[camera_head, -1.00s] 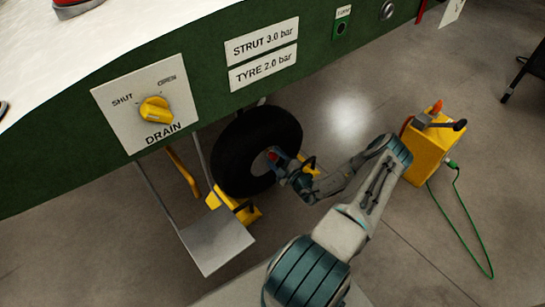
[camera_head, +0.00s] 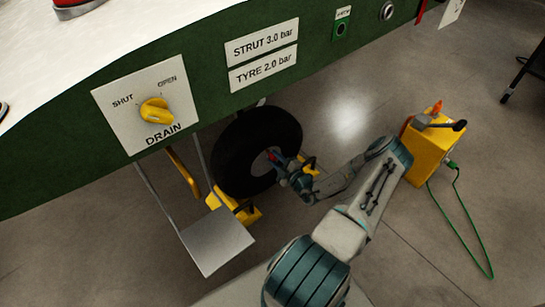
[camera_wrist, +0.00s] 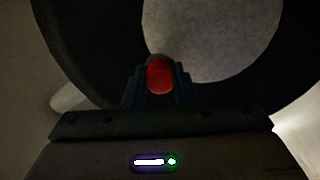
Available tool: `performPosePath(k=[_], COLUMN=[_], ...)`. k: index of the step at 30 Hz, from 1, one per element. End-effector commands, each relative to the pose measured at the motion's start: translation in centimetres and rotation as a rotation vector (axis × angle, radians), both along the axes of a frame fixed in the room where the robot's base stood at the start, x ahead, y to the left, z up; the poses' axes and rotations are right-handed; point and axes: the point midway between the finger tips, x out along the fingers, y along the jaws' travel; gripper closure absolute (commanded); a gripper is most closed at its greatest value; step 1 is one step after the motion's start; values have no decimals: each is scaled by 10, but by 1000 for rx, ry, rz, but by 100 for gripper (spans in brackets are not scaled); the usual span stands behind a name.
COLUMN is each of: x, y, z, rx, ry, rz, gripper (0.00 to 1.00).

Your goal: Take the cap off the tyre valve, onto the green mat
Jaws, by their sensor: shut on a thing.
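The tyre (camera_head: 232,135) is a black wheel with a pale hub, standing under the green fuselage; it fills much of the wrist view (camera_wrist: 85,60). The red cap (camera_wrist: 160,77) shows between my two finger pads in front of the hub. My gripper (camera_wrist: 159,86) is shut on it, and in the head view my gripper (camera_head: 276,160) is at the wheel's right side. The valve stem is hidden, and I cannot tell whether the cap still sits on it. No green mat can be made out.
Yellow chocks (camera_head: 240,208) stand by the wheel, and a grey plate (camera_head: 216,240) hangs at its left. A yellow box (camera_head: 427,150) with a green cable stands on the floor at right. The green fuselage side (camera_head: 60,165) with a DRAIN knob (camera_head: 156,110) overhangs the wheel.

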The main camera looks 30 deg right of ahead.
Motion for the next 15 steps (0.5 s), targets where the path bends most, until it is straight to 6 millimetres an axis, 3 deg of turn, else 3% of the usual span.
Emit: performPosePath(k=[15], x=[-12], y=[-2], z=[0], rx=[-1], ry=[0], rz=[0], gripper=[100])
